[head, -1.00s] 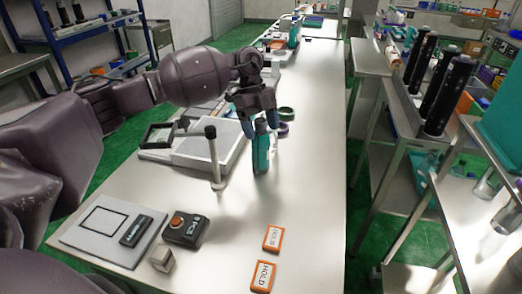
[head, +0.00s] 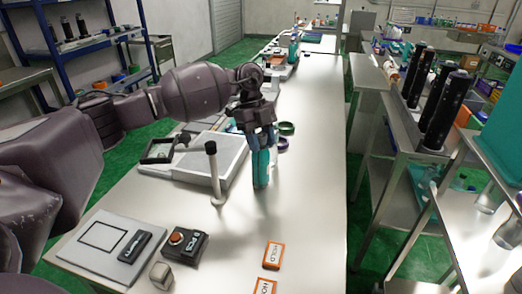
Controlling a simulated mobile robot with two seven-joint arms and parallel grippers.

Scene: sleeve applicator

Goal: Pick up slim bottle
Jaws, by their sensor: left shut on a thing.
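The slim bottle (head: 261,170) is teal and upright over the bench, right of the white device with the dark post. My left gripper (head: 259,138) has come over its top from above and behind and is shut on its upper part. The bottle's cap and neck are hidden by the gripper. I cannot tell whether its base touches the bench top. My right gripper is out of view.
Purple and green rings (head: 286,128) lie just behind the bottle. Orange HOLD cards (head: 273,256) and a black button box (head: 186,245) are nearer. The bench's right side is clear.

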